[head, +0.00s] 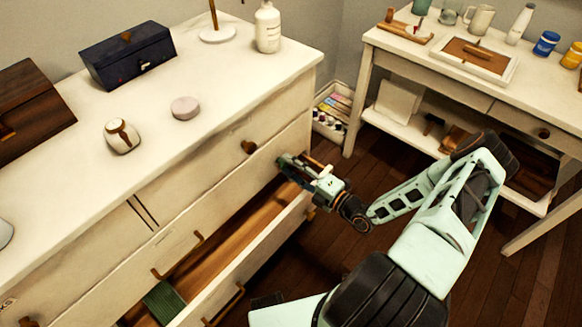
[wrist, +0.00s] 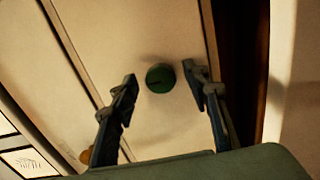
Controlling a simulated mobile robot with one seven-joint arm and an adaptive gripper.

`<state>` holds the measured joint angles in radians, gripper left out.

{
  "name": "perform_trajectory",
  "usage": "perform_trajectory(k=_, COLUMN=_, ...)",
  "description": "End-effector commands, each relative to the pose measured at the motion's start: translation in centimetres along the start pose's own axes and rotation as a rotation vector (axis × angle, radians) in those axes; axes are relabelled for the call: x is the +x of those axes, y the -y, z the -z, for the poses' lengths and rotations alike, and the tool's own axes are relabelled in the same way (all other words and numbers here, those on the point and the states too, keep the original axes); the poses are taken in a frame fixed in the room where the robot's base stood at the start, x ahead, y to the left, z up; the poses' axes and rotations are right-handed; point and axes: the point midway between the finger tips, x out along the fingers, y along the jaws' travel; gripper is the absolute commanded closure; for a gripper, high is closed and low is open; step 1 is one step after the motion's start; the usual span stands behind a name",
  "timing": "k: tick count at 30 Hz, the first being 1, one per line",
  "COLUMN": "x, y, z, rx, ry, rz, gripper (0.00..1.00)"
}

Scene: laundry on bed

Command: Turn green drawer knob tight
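The green drawer knob (wrist: 160,77) is a small round dark green knob with a dark slot-like mark, on a pale drawer front (wrist: 140,35) in the wrist view. My gripper (wrist: 161,83) is open, with one finger at each side of the knob in the picture. A gap shows between the knob and each finger; whether the fingertips reach its depth I cannot tell. In the head view my gripper (head: 290,168) is at the right end of the white dresser (head: 235,85), over the open drawer, and the green knob is hidden there.
A lower drawer (head: 265,240) stands pulled out under my gripper, with a green folded item (head: 164,301) inside. A brown knob (head: 249,147) sits on the upper drawer front. A white side table (head: 400,50) stands at the right; dark floor (head: 375,170) lies between.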

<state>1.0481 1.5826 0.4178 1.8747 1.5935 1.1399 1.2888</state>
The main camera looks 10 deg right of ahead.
Motion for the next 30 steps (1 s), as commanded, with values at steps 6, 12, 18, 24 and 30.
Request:
perform_trajectory(k=6, x=0.0, y=0.0, z=0.0, rx=-0.001, ry=0.000, rz=0.000, gripper=0.56)
perform_trajectory(k=12, x=-1.5, y=0.0, z=-0.1, rx=-0.001, ry=0.002, rz=0.001, gripper=0.56)
perform_trajectory(k=18, x=-5.6, y=0.0, z=-0.1, rx=-0.002, ry=0.003, rz=0.002, gripper=0.56)
perform_trajectory(k=24, x=-9.6, y=0.0, z=-0.1, rx=-0.001, ry=0.002, rz=0.002, gripper=0.56)
perform_trajectory(k=30, x=-11.7, y=0.0, z=0.0, rx=-0.001, ry=0.001, rz=0.001, gripper=0.56)
